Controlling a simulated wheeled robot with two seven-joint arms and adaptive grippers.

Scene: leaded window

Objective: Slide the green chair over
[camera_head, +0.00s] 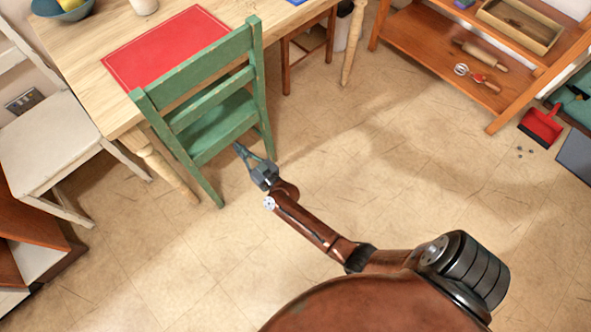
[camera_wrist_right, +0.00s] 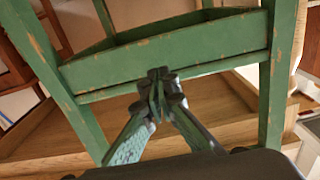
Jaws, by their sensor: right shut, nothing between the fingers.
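The green chair (camera_head: 205,92) stands at the near side of the wooden table, its back toward me and its seat (camera_head: 215,122) partly under the tabletop. Its paint is worn at the edges. My right gripper (camera_head: 240,150) is shut and empty, low behind the chair back by the rear of the seat. In the right wrist view the closed fingertips (camera_wrist_right: 158,82) lie in front of the chair's green rear rail (camera_wrist_right: 185,48); I cannot tell whether they touch it. My left gripper is not in view.
The wooden table (camera_head: 105,45) holds a red mat (camera_head: 170,45) and a blue bowl (camera_head: 62,8). A white chair (camera_head: 50,140) stands at left. A wooden shelf (camera_head: 440,55) and a red dustpan (camera_head: 541,126) are at right. The tiled floor (camera_head: 390,150) right of the green chair is clear.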

